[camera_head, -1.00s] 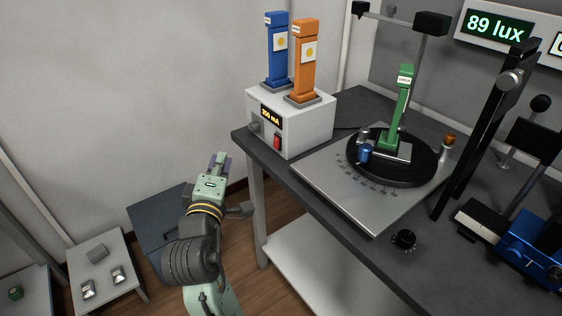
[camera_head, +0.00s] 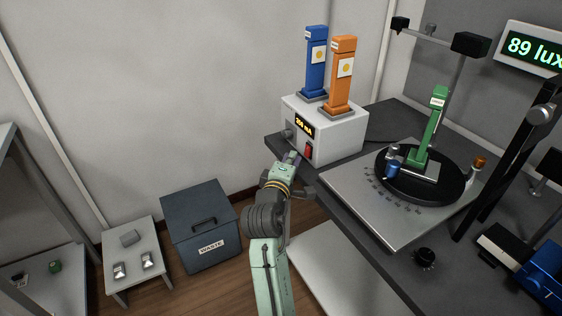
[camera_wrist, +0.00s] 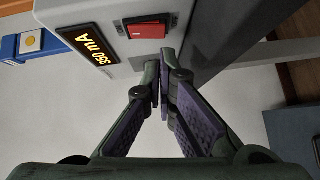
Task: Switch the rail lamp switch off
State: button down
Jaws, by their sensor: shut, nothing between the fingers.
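A red rocker switch (camera_head: 308,151) sits on the front of the white supply box (camera_head: 342,137), right of a lit "350 mA" display (camera_head: 304,125). No label naming it a rail lamp switch is legible. In the wrist view the red switch (camera_wrist: 149,30) sits in a black frame at the top centre. My gripper (camera_head: 293,157) is at the box's front, left of the switch in the head view. In the wrist view my gripper (camera_wrist: 162,75) has its fingertips together and empty, just below the switch in the picture. I cannot tell whether they touch the box.
The box stands on the dark bench's (camera_head: 388,284) left corner, carrying blue (camera_head: 315,65) and orange (camera_head: 342,75) modules. A turntable (camera_head: 450,190) with a green module stands to the right. A grey waste bin (camera_head: 203,228) and low white table (camera_head: 132,240) are left.

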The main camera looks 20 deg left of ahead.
jog(key=shift+w+d+f, duration=0.15)
jog(key=shift+w+d, duration=0.2)
jog(key=shift+w, duration=0.1)
jog(key=shift+w+d+f+n+t+b, duration=0.15)
jog(key=shift+f+b, duration=0.15)
jog(key=shift+b, duration=0.2)
jog(key=shift+w+d+f+n+t+b, duration=0.15)
jog(key=shift+f+b, duration=0.15)
jog(key=shift+b, duration=0.15)
jog(key=shift+w+d+f+n+t+b, duration=0.15)
jog(key=shift+n+t+b, duration=0.35)
jog(key=shift+b, duration=0.3)
jog(key=shift+p, duration=0.3)
